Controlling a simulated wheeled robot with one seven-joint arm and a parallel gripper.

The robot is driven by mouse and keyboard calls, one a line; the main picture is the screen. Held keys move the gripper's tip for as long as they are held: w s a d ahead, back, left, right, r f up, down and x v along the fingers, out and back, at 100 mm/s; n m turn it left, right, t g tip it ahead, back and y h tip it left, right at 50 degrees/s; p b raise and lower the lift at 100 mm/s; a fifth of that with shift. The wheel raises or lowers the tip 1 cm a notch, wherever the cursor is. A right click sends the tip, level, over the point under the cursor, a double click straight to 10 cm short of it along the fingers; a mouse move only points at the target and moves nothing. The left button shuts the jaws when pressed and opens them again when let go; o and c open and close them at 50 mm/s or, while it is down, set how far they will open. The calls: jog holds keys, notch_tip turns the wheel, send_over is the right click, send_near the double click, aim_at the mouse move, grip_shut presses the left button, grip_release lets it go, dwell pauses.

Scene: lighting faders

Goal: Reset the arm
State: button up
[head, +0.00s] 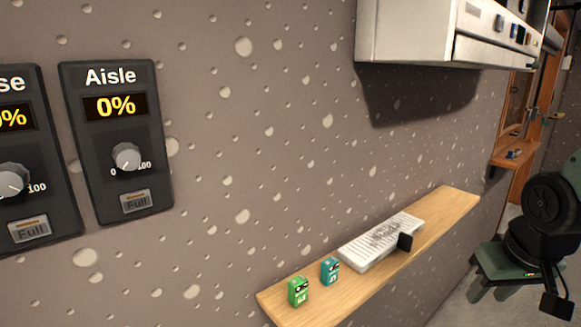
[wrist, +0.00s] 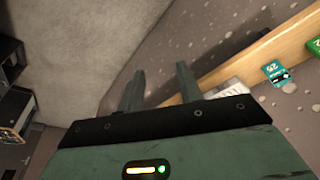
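My gripper shows in the wrist view (wrist: 160,84), its two grey-green fingers apart with nothing between them. In the head view my arm stands at the right edge, right of the wooden shelf and clear of it; its fingertips are hard to make out there. The Aisle fader panel (head: 115,190) is on the wall at left, reading 0%, with a grey knob (head: 127,157) and a Full button (head: 135,201). A second panel (head: 30,205), cut off by the left edge, also reads a value ending in 0%.
A wooden shelf (head: 440,228) on the wall holds a green box (head: 298,291), a teal box (head: 330,270) and a white printed slab (head: 380,243). A white cabinet (head: 405,35) juts out above it. A smaller shelf (head: 507,156) is further back. Floor shows at lower right.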

jog(key=s+a+f+n+g+b, duration=0.1)
jog(key=s+a+f+n+b, duration=0.2)
jog(key=s+a, duration=0.4)
jog(key=s+a+f+n+g+b, duration=0.2)
jog(key=s+a+f+n+b, duration=0.2)
jog(key=s+a, duration=0.4)
jog(key=a+n+b, duration=0.1)
jog(key=a, duration=0.3)
jog(key=shift+y, duration=0.4)
dwell(0.4)
